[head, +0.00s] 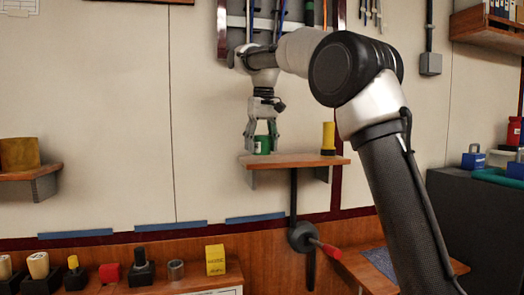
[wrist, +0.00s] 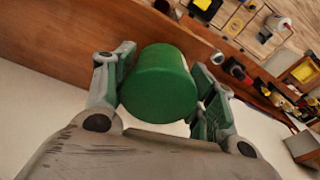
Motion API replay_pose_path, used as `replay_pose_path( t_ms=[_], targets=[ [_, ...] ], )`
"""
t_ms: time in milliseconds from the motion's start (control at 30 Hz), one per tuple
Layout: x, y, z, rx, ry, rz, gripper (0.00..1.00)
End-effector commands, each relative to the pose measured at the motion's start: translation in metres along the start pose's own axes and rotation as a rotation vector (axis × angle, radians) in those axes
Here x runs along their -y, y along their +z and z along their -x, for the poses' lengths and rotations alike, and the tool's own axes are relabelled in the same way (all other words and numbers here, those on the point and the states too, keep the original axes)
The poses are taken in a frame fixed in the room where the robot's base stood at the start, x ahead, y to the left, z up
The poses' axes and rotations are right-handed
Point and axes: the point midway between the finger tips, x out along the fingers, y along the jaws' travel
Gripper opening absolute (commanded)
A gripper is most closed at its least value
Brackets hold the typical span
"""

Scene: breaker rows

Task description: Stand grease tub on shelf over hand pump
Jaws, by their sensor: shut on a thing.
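The green grease tub (head: 263,146) is between the fingers of my gripper (head: 261,142), upright at the left part of a small wooden shelf (head: 295,160). Its base looks at or very near the shelf top; I cannot tell if it touches. In the wrist view the tub (wrist: 160,85) sits between both finger pads, which are shut on it. The hand pump (head: 302,236), with a dark body and a red handle, is on the wall below this shelf.
A yellow torch-like object (head: 328,138) stands on the shelf's right part. A tool rack (head: 262,22) hangs just above. Another shelf (head: 30,174) is at far left. A lower wooden bench (head: 130,282) holds several small items, including a yellow box (head: 215,259).

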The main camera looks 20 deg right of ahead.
Motion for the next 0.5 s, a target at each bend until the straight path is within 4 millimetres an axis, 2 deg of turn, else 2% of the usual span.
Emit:
replay_pose_path(
  t_ms=[133,500],
  targets=[
    [0.0,0.003,-0.017,0.0,0.0,0.0,0.23],
    [0.0,0.003,-0.021,0.0,0.0,0.0,0.23]
  ],
)
